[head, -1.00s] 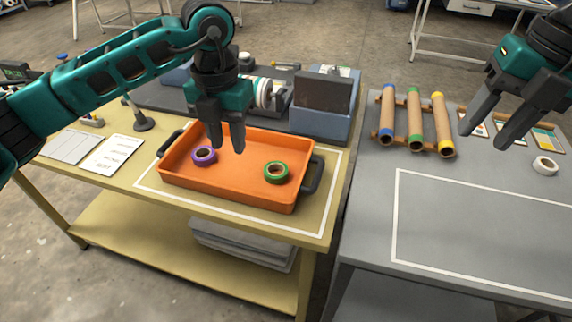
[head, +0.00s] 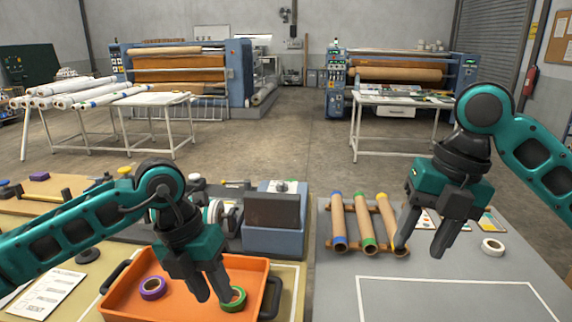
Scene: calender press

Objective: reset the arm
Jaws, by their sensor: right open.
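My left gripper (head: 214,296) hangs over the orange tray (head: 120,297), fingers pointing down and apart, with nothing seen between them. One fingertip overlaps the edge of the green tape roll (head: 236,303) in the picture; I cannot tell whether they touch. A purple tape roll (head: 153,289) lies in the tray to the left. My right gripper (head: 421,244) is open and empty above the grey table, its fingers pointing down just right of the cardboard tubes (head: 364,222). One finger covers part of the yellow-banded tube.
A white tape roll (head: 493,247) and several cards (head: 487,222) lie on the grey table (head: 440,291). A blue box-like unit (head: 275,240) stands behind the tray. The outlined area at the grey table's front is clear. Calender machines (head: 185,75) stand far back.

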